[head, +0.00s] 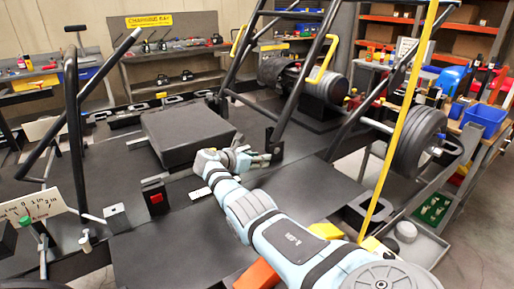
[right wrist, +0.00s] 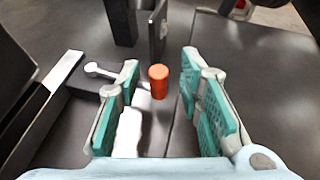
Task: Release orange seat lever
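The orange seat lever (right wrist: 158,80) shows in the right wrist view as an upright, rounded orange knob. It stands between the two teal-padded fingers of my right gripper (right wrist: 160,64), with a gap on each side. The gripper is open. In the head view my right gripper (head: 262,158) is low over the dark floor panel, just right of the black seat (head: 188,130); the orange knob cannot be made out there. My left gripper is not in view.
Black frame tubes (head: 300,85) rise just beyond my right gripper. A small red block (head: 156,198) sits on the panel left of my arm. A yellow upright strip (head: 400,125) stands right of my arm. Dark plates lie near the fingers in the wrist view.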

